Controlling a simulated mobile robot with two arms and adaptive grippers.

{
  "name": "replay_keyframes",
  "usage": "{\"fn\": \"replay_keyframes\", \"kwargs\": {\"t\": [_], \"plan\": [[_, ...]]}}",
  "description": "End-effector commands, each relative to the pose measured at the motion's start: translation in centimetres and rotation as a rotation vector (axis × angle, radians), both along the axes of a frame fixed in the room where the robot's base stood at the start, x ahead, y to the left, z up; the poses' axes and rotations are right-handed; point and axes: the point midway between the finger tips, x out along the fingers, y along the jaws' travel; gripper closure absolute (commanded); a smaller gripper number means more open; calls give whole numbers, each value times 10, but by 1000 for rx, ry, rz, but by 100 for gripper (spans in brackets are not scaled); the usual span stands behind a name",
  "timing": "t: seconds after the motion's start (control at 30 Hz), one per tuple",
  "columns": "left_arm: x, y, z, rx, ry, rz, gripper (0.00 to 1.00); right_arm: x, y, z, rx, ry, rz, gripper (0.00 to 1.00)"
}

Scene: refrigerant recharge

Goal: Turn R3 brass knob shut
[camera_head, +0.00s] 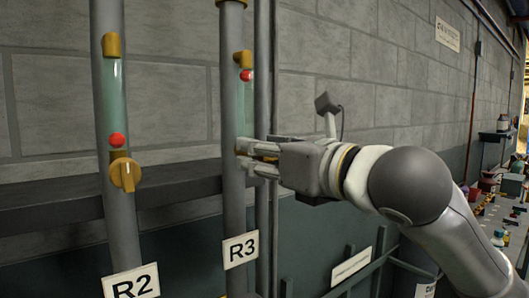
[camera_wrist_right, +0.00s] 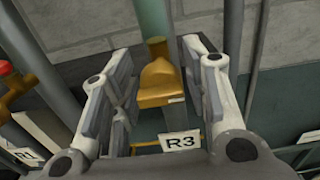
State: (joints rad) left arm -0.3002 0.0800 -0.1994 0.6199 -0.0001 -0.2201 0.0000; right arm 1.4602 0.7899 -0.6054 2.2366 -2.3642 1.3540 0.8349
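The R3 brass knob (camera_wrist_right: 160,84) sits on the grey R3 pipe below a glass tube. In the head view it is mostly hidden by my right gripper (camera_head: 250,159), which reaches in from the right. The right wrist view shows the gripper's fingers (camera_wrist_right: 164,88) spread on both sides of the knob, with the knob between them. They look close to its sides; I cannot tell whether they touch it. The R3 label (camera_head: 240,250) hangs lower on the pipe. A red ball (camera_head: 246,76) is near the top of the R3 tube. My left gripper is not in view.
The R2 pipe stands to the left, with its brass knob (camera_head: 124,173), a red ball (camera_head: 117,140) low in its tube and an R2 label (camera_head: 131,283). A thin pipe (camera_head: 262,60) runs close beside R3. A block wall (camera_head: 350,60) lies behind.

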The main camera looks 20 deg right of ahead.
Motion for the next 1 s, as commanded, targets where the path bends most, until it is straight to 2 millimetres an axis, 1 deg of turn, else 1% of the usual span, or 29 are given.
{"fn": "replay_keyframes", "kwargs": {"t": [0.03, 0.2, 0.23, 0.43, 0.57, 0.77, 1.0], "plan": [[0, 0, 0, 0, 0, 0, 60, 0, 0, 0, 0, 0, 0, 69], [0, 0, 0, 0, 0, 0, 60, 0, 0, 0, 0, 0, 0, 91], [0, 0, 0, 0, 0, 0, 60, 0, 0, 0, 0, 0, 0, 93], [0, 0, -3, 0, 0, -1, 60, 0, 0, -1, -11, -5, 0, 94], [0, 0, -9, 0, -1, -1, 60, -1, 0, -1, -46, -19, 0, 94], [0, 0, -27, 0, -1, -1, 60, -1, 1, -3, -156, -61, 1, 94], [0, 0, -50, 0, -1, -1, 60, -1, 1, -4, -361, -135, -1, 94]]}}
